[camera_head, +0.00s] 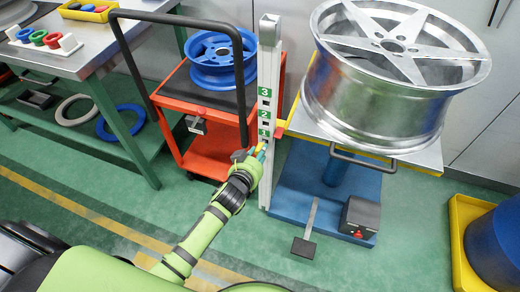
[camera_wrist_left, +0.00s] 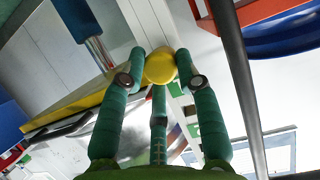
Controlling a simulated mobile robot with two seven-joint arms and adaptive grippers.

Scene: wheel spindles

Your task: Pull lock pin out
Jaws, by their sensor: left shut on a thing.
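The lock pin shows as a round yellow knob (camera_wrist_left: 160,66) in the left wrist view, between the green fingers of my left gripper (camera_wrist_left: 160,80). The fingers press on the knob from both sides; the pin's shaft is hidden behind it. In the head view my left gripper (camera_head: 258,153) is at the white upright post (camera_head: 268,100), just below the green mark 1. The post carries green marks 3, 2 and 1 from top to bottom. The knob is mostly hidden by the fingers there, so I cannot tell how deep the pin sits. My right gripper is not in view.
A large silver wheel (camera_head: 392,100) rests on the lift platform right of the post, above a blue base (camera_head: 335,190) with a pedal (camera_head: 304,247). A red cart (camera_head: 205,152) with a blue wheel (camera_head: 218,62) and dark handle stands left. A workbench (camera_head: 82,62) is further left.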

